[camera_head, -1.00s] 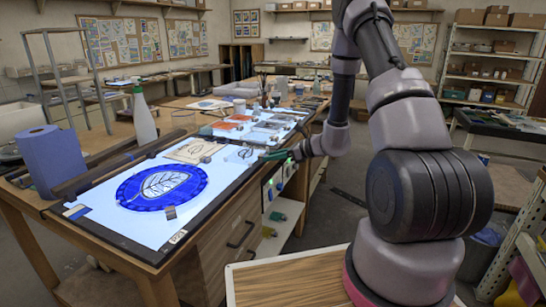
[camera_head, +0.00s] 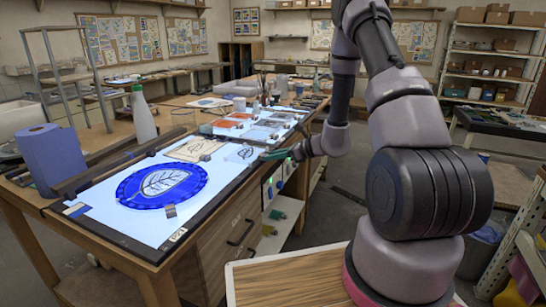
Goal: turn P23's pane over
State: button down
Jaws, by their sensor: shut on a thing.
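A round blue pane (camera_head: 161,201) with a pale leaf design lies flat on the lit white table top (camera_head: 95,222). A small label (camera_head: 178,235), too small to read surely, sits at that top's front right edge. My gripper (camera_head: 287,153) is at the right edge of the bench, well beyond and to the right of the round pane. It is shut on a thin dark green thing (camera_head: 272,155), which points left toward a clear sheet with a leaf drawing (camera_head: 241,154). I cannot tell whether the two touch. The fingertips are small and partly hidden.
A blue paper roll (camera_head: 50,160) and a white bottle (camera_head: 143,115) stand at the bench's left. A tan leaf sheet (camera_head: 194,150) and a small dark block (camera_head: 170,211) lie near the round pane. Jars and several coloured panes crowd the far bench.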

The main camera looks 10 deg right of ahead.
jog(key=shift+f, duration=0.25)
dwell(0.7)
jog(key=c, duration=0.5)
grip_release()
